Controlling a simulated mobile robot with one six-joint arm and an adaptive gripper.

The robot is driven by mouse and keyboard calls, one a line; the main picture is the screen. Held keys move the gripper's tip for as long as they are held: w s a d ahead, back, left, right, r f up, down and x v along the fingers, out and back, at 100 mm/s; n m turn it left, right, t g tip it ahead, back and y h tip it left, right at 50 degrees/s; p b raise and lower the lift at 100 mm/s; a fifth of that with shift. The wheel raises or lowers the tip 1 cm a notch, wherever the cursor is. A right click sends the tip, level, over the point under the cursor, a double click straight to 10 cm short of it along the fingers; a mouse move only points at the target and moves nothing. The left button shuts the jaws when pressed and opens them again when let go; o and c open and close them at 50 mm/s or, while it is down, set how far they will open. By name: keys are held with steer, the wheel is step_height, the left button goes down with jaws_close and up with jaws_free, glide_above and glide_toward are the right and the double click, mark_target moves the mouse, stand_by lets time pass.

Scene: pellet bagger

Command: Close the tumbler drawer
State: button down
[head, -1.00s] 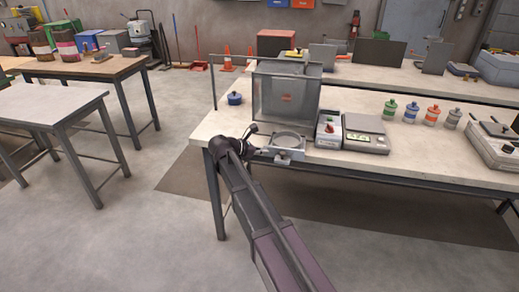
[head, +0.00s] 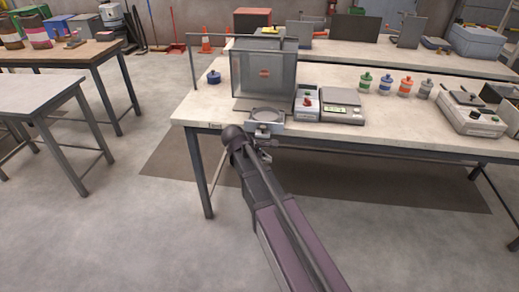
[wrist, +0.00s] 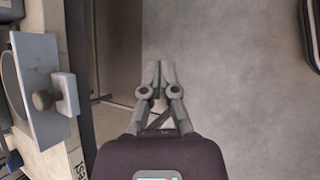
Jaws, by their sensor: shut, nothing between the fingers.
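The tumbler drawer (head: 251,124) is a grey tray with a round recess, pulled out in front of the clear-walled tumbler box (head: 255,84). Its front reaches the table's front edge. In the wrist view the drawer's front plate (wrist: 42,68) is at the left, with a dark knob and a pale block on it. My gripper (wrist: 159,66) is shut and empty, pointing over the floor to the right of the drawer front and apart from it. In the head view my gripper (head: 266,156) is just below the drawer front, partly hidden by my arm.
A control box with a red knob (head: 306,103) and a scale (head: 342,105) stand right of the tumbler. A blue-lidded pot (head: 213,77) stands left of it. Several capped bottles (head: 386,84) are further right. The floor before the table (head: 420,240) is clear.

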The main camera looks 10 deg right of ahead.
steer(key=s+d+f+m+g+y, duration=0.1)
steer(key=s+f+m+y, duration=0.1)
steer(key=s+m+y, duration=0.2)
steer(key=s+d+f+m+g+y, duration=0.1)
steer(key=s+f+m+y, duration=0.1)
steer(key=s+m, duration=0.8)
steer(key=s+y, duration=0.1)
steer(key=s, duration=0.2)
steer(key=shift+f+y, duration=0.3)
steer(key=shift+y, duration=0.1)
